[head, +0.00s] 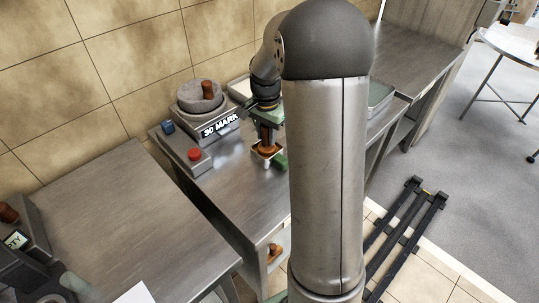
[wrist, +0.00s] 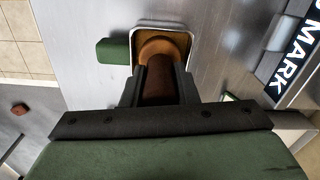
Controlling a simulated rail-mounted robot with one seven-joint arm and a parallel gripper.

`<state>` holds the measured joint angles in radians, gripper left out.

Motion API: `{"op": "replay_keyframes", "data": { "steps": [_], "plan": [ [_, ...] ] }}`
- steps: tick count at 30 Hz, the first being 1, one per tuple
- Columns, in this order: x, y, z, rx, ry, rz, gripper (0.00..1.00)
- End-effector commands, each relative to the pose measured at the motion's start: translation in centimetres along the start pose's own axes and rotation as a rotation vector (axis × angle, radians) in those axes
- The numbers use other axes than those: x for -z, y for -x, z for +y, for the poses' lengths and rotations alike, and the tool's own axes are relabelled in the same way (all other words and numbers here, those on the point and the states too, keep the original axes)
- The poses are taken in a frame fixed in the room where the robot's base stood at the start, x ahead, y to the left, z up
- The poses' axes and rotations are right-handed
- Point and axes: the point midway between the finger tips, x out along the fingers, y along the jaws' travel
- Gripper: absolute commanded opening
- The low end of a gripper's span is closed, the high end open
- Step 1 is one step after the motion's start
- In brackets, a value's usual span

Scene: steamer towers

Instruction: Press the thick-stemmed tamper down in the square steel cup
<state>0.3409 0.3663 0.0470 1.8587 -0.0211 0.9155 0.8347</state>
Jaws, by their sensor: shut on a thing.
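The square steel cup (wrist: 189,36) stands on the steel counter, its pale rim showing around the tamper in the wrist view. A green block (wrist: 113,50) juts from one side of it. The brown tamper (wrist: 160,47) is inside the cup's opening, with its round base down in it. My gripper (wrist: 160,82) is shut on the tamper's thick stem, above the cup. In the head view the gripper (head: 268,134) points down over the tamper (head: 267,150) and cup (head: 257,158). How deep the base sits, and what lies under it, is hidden.
A stone bowl device (head: 199,96) with a brown handle and a MARK sign (head: 221,126) stands behind left. A red-button box (head: 196,160) and a blue block (head: 168,127) are near it. Another brown-handled item (head: 273,251) sits below the counter. The left counter is mostly clear.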

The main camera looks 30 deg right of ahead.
Motion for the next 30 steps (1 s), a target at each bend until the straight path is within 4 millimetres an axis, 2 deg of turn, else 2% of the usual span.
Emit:
{"op": "replay_keyframes", "data": {
  "steps": [30],
  "plan": [
    [0.0, 1.5, 0.0, 0.000, 0.000, 0.000, 0.00]
  ]
}}
